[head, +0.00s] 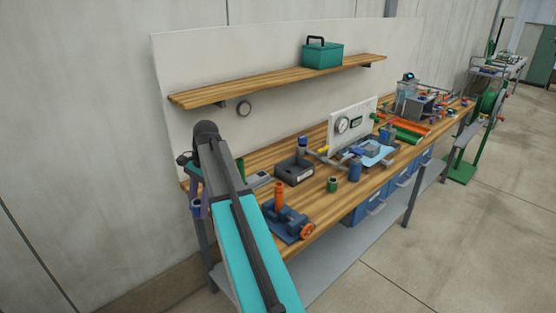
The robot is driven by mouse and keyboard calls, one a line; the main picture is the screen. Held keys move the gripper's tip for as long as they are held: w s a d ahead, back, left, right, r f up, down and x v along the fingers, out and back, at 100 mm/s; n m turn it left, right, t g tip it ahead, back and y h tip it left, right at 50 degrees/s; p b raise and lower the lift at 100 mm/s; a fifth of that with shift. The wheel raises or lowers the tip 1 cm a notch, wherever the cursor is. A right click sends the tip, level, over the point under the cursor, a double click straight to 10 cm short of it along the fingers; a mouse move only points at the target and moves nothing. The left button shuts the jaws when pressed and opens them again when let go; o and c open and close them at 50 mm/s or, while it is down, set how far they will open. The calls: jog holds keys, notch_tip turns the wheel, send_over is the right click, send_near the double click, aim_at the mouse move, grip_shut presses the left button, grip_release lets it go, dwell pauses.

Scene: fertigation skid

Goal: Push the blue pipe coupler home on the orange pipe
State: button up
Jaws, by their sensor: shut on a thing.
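The orange pipe (279,194) stands upright in a blue vise (284,221) with an orange handwheel near the front left of the bench. My arm reaches up from the bottom of the view, and its wrist bends down at the left end of the bench. My gripper (198,201) is there, small and partly hidden by my arm. It appears shut on the blue pipe coupler (197,208), a small blue ring with a dark opening. The coupler is apart from the orange pipe, to its left. The exact grip on it is too small to make out.
A dark bin (294,170), a green ring (332,184) and a blue cylinder (355,171) stand right of the vise. A gauge panel (350,124) stands behind. A wooden shelf (280,80) with a green toolbox (322,54) hangs above the bench.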

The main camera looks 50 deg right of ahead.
jog(key=s+d+r+m+t+p, duration=0.1)
jog(key=s+d+r+m+p, duration=0.15)
jog(key=d, duration=0.55)
jog(key=s+d+r+m+t+p, duration=0.1)
jog(key=s+d+r+m, duration=0.2)
jog(key=d, duration=0.4)
notch_tip(320, 180, up, 4)
jog(key=m+p, duration=0.2)
jog(key=m, duration=0.2)
send_over(277, 184)
jog(key=shift+s+d+f+t+h, duration=0.1)
jog(key=shift+s+d+t+h, duration=0.2)
jog(key=shift+h, duration=0.1)
jog(key=shift+a+n, duration=0.1)
jog(key=shift+n, duration=0.15)
jog(key=shift+f, duration=0.15)
jog(key=shift+f+b, duration=1.75)
jog(key=shift+f, duration=0.05)
jog(key=shift+w+f, duration=0.1)
jog(key=shift+f, duration=0.45)
jog(key=shift+p, duration=0.6)
jog(key=shift+f+p, duration=0.8)
dwell(0.8)
